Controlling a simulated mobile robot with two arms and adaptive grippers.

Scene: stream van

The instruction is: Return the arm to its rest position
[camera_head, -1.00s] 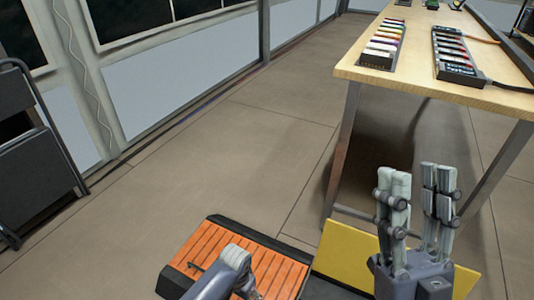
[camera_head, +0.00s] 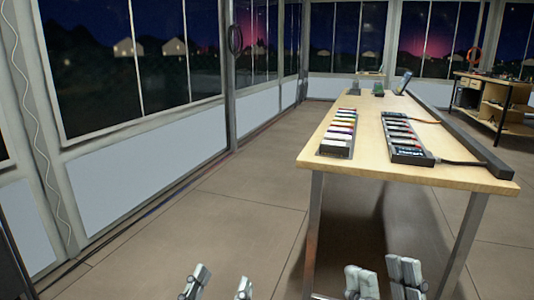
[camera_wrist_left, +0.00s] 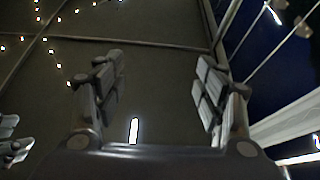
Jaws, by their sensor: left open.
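My left gripper (camera_head: 218,283) shows at the bottom edge of the head view, its two grey fingers pointing up and spread apart. In the left wrist view my left gripper (camera_wrist_left: 158,80) is open, with nothing between its fingers. My right gripper (camera_head: 383,278) is to its right at the bottom of the head view, fingers up with an empty gap between them. Both grippers are in front of the table and apart from it. The arms below the fingers are out of the head view.
A wooden table (camera_head: 345,171) with metal legs stands ahead right. It carries a strip of coloured blocks (camera_head: 340,133) and a black device with a cable (camera_head: 405,140). A windowed wall runs along the left. The floor (camera_head: 225,220) between is clear.

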